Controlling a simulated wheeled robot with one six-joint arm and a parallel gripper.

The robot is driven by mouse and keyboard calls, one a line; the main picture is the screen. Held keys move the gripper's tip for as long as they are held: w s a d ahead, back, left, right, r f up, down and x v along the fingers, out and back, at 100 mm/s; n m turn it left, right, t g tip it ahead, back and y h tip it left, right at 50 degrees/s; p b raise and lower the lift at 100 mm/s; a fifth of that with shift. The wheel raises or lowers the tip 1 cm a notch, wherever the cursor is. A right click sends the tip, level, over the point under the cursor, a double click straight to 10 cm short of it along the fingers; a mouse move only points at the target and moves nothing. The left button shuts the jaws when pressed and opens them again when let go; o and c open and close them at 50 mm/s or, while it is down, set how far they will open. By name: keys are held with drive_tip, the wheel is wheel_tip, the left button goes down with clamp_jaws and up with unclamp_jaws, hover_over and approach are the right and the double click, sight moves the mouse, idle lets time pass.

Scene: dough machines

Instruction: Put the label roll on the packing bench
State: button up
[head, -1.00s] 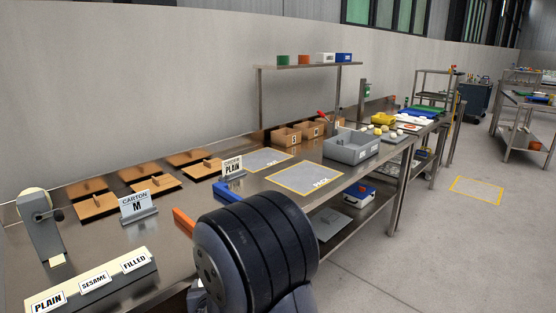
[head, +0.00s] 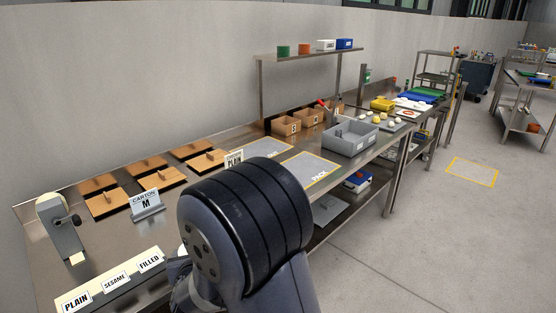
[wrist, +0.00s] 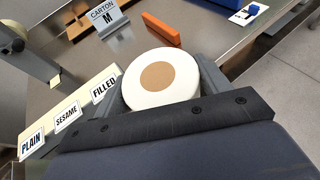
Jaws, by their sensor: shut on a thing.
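The label roll (wrist: 160,80) is a white disc with a tan centre. In the wrist view it sits between the two jaws of my gripper (wrist: 163,88), which is shut on it. The steel packing bench (head: 85,230) runs along the wall in the head view, and its top shows beyond the roll in the wrist view (wrist: 215,35). My gripper is over or near the front left part of the bench; whether the roll touches the top I cannot tell. In the head view my arm hides the roll and most of the gripper.
A label dispenser (head: 62,225) and a sign rack reading PLAIN, SESAME, FILLED (head: 113,282) stand at the bench's left end. An orange block (wrist: 152,29) lies nearby. The marked PACK area (head: 308,168) looks clear.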

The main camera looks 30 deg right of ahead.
drive_tip(key=s+a+r+n+y, duration=0.1)
drive_tip(key=a+r+n+y, duration=0.1)
drive_tip(key=a, duration=0.8)
drive_tip(key=shift+a+r+y, duration=0.3)
drive_tip(key=shift+a, duration=0.1)
drive_tip(key=shift+s, duration=0.1)
